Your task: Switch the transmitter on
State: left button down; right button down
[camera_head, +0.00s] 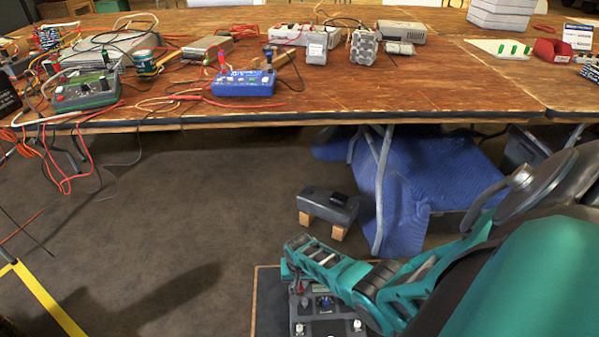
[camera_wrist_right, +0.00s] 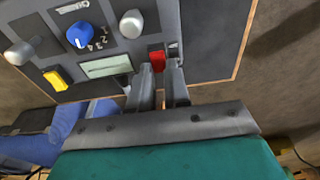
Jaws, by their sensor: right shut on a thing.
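The transmitter (camera_head: 326,301) is a dark grey control panel low at the bottom centre of the head view, partly hidden by my right arm. In the right wrist view the transmitter (camera_wrist_right: 110,22) shows a blue numbered knob (camera_wrist_right: 80,36), pale round knobs, a yellow switch (camera_wrist_right: 56,79) and a small display (camera_wrist_right: 107,67). My right gripper (camera_wrist_right: 160,78) reaches its edge, with its two fingers close together on a red switch (camera_wrist_right: 157,59) between the tips. Whether the switch is on or off cannot be told. My left gripper is out of view.
A wooden table (camera_head: 420,95) with a blue box (camera_head: 243,84), meters and tangled cables stands beyond. Below it are a blue cloth (camera_head: 432,180) and a dark device on wooden blocks (camera_head: 328,205). A yellow strip (camera_head: 48,300) lies at left. The floor between is clear.

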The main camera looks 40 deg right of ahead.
aim_at(300, 291)
jog(key=c, duration=1.1)
grip_release()
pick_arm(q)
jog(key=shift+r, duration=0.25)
pick_arm(e)
jog(key=shift+r+p, duration=0.55)
pick_arm(q)
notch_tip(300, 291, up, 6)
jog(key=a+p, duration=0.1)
jog(key=p, duration=0.7)
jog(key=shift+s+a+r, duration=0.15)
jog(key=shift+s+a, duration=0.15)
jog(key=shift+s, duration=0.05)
pick_arm(e)
jog(key=r, duration=0.4)
jog(key=s+r, duration=0.1)
jog(key=r, duration=0.2)
jog(key=a+r, duration=0.1)
jog(key=r, duration=0.3)
jog(key=shift+s+r, duration=0.2)
jog(key=shift+r, duration=0.15)
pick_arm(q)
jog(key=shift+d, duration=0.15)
